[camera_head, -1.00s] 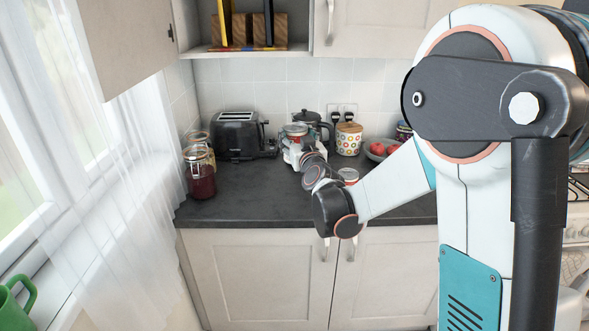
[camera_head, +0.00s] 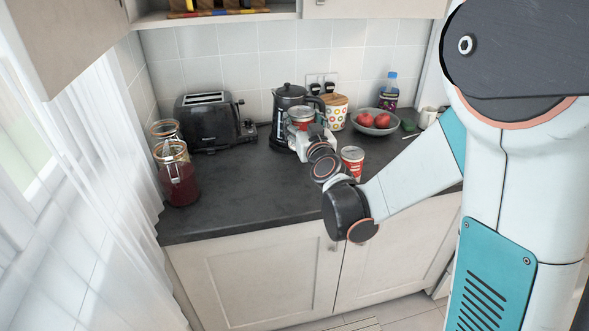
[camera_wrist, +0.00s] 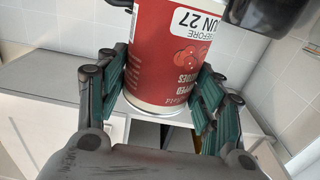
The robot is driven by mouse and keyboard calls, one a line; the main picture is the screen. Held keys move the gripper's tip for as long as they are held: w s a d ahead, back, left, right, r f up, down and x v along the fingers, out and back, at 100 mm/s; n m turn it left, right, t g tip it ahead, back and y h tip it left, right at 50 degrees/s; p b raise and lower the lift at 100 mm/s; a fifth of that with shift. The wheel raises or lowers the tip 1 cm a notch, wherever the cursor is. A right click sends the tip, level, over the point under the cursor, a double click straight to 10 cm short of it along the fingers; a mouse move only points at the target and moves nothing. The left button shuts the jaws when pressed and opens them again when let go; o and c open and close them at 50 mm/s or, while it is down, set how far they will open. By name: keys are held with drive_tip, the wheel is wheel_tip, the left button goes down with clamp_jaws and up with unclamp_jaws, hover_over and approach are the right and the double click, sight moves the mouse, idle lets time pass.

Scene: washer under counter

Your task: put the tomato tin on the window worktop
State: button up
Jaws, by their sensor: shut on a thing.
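The tomato tin (camera_wrist: 168,62) is red with a pale label and fills the upper middle of the wrist view. It appears upside down there. My gripper (camera_wrist: 160,92) has its teal pads on both sides of the tin, shut on it. I cannot tell the gap between tin and worktop.
Glass jars (camera_head: 177,175) stand at the worktop's left end, near a black toaster (camera_head: 207,120). The front-left worktop is clear.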

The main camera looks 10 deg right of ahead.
wheel_tip(320, 180, down, 15)
drive_tip(key=b, duration=0.5)
drive_tip(key=shift+b, duration=0.4)
drive_tip(key=shift+f, duration=0.25)
drive_tip(key=o, duration=1.6)
drive_tip(key=shift+c, duration=0.2)
drive_tip(key=shift+r, duration=0.15)
